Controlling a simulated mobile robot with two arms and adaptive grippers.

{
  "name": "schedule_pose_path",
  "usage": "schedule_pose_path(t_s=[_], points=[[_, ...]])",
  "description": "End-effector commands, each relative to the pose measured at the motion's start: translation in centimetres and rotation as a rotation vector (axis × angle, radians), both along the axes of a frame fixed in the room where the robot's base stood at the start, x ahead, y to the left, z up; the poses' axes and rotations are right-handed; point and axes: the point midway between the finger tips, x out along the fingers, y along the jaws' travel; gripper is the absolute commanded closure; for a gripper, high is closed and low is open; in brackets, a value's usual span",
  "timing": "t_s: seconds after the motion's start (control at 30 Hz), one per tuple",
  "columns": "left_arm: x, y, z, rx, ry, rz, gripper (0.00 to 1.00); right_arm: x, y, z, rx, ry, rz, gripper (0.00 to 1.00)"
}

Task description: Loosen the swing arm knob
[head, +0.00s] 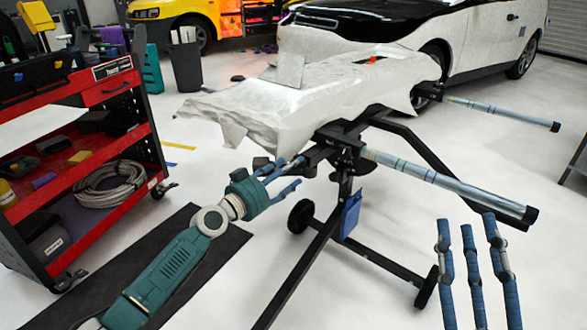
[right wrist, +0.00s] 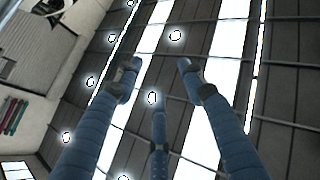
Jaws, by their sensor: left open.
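A black wheeled stand (head: 345,195) holds a bumper covered in white wrap (head: 290,90). Two light swing arms tipped in black, a near one (head: 440,178) and a far one (head: 500,109), reach out to the right from it. I cannot make out the swing arm knob for certain among the dark joint parts. My left gripper (head: 292,172) is open with its blue fingers beside the stand's bracket, left of the post; whether they touch it is unclear. My right gripper (head: 472,222) is open and empty at the lower right, fingers up; they also show in the right wrist view (right wrist: 155,80).
A red tool cart (head: 115,85) stands at the left with a coiled hose (head: 110,185). A black mat (head: 200,250) lies on the floor. A grey bin (head: 187,68) and a white car (head: 480,40) are behind. The floor at right is mostly clear.

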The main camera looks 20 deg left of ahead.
Motion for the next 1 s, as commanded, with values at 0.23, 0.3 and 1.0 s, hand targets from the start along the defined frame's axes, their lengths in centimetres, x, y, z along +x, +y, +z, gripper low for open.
schedule_pose_path(t_s=[0.23, 0.3, 1.0], points=[[2.0, -0.7, -0.1, 0.000, 0.001, 0.001, 0.44, -0.9, -0.1, 1.4, 0.021, -0.073, 0.004, 0.60], [2.1, -0.8, -0.1, 0.001, 0.000, 0.001, 0.44, -1.0, -0.1, 1.5, 0.023, -0.078, 0.004, 0.60], [2.1, -0.8, -0.2, -0.011, 0.008, 0.001, 0.89, -1.0, -0.1, 1.4, 0.023, -0.079, 0.004, 0.60]])
